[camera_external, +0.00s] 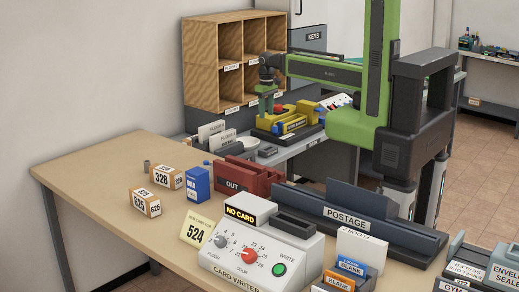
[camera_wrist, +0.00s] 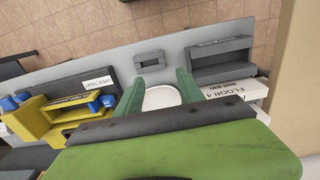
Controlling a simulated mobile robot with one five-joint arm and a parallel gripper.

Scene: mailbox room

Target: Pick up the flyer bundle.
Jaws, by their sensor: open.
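My gripper (camera_external: 265,103) hangs from the green arm above the grey back counter, in front of the wooden pigeonholes. In the wrist view its two green fingers (camera_wrist: 160,90) are apart, and no held object shows between them. A white round-edged thing (camera_wrist: 161,97) shows beyond and between the fingers, partly hidden by my own gripper body. I cannot tell whether it is the flyer bundle. No other thing can be made out for sure as the flyer bundle.
A yellow machine (camera_external: 290,122) stands beside my gripper. White floor-labelled holders (camera_external: 212,132) stand left of it. The wooden pigeonholes (camera_external: 200,60) rise behind. Nearer are a red OUT tray (camera_external: 250,178), boxes and a card writer (camera_external: 255,255). The wooden table's left side (camera_external: 90,170) is clear.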

